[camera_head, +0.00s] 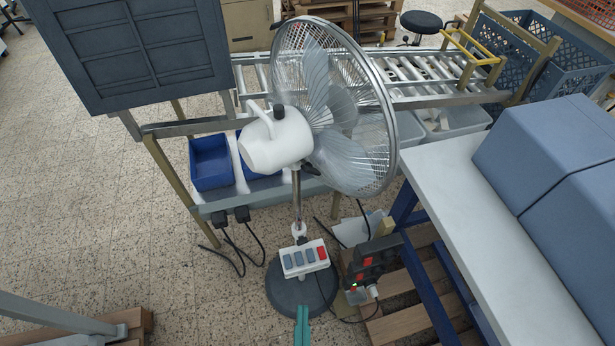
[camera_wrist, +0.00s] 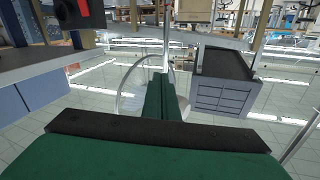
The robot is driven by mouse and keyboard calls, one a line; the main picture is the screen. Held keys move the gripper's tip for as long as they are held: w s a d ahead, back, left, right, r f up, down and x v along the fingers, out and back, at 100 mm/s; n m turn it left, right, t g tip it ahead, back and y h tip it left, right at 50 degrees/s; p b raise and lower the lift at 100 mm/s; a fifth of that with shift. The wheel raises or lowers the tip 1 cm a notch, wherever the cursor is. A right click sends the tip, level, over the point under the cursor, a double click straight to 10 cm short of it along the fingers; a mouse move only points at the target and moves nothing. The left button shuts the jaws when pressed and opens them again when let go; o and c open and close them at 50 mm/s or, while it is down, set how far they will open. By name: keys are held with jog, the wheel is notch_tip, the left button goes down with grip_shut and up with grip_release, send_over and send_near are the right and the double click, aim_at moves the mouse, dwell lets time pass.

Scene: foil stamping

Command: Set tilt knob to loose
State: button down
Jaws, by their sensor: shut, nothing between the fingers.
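A pedestal fan stands in the middle of the head view, with a white motor housing (camera_head: 272,142) and a round wire grille (camera_head: 345,100). A small black knob (camera_head: 279,111) sits on top of the housing. The joint between housing and metal pole (camera_head: 297,195) is small and shadowed; I cannot make out the tilt knob's setting there. The pole rises from a round dark base (camera_head: 288,292). My gripper (camera_head: 302,318) is low in the head view, apart from the fan. In the wrist view its green fingers (camera_wrist: 163,95) are together and empty, with part of a round grille (camera_wrist: 133,88) behind them.
A white-topped bench with blue boxes (camera_head: 550,160) fills the right. A roller conveyor (camera_head: 430,75) and blue bins (camera_head: 211,162) stand behind the fan. A button panel (camera_head: 304,259) is on the pole. Cables and pallets (camera_head: 400,290) lie near the base.

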jog(key=w+a+r+m+t+h, duration=0.2)
jog(key=w+m+t+h, duration=0.1)
jog(key=w+m, duration=0.25)
jog(key=w+a+r+m+t+h, duration=0.1)
jog(key=w+a+m+t+h, duration=0.1)
jog(key=w+m+t+h, duration=0.3)
jog(key=m+g+h, duration=0.9)
jog(key=m+h, duration=0.3)
jog(key=m, duration=0.4)
send_near(316, 174)
jog(key=shift+g+h, duration=0.3)
jog(key=shift+h, duration=0.1)
jog(key=w+d+r, duration=0.1)
jog(key=w+d, duration=0.1)
jog(key=w+d+r, duration=0.1)
jog(key=w+r, duration=0.1)
jog(key=shift+d, duration=0.35)
jog(key=shift+f, duration=0.1)
